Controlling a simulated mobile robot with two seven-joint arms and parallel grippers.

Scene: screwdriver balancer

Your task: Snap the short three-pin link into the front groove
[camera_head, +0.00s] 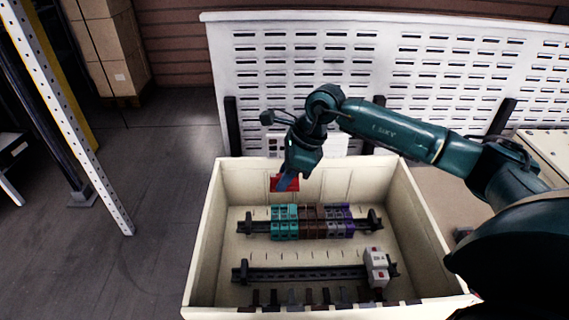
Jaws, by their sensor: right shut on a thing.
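My right gripper (285,184) points down in front of a red patch (293,184) at the back wall of the cream box. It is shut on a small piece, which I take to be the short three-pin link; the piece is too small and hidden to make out. A row of terminal blocks, teal (285,222), brown (312,221), grey and purple, sits on the rear rail (258,227), below the gripper in the picture and apart from it. The front groove in the blocks is too small to tell. My left gripper is not in view.
The cream box (207,235) has raised walls all round. A front rail (300,273) carries a white-grey module (376,266) at its right end. Several dark pieces line the front edge. A white slotted panel (290,70) stands behind.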

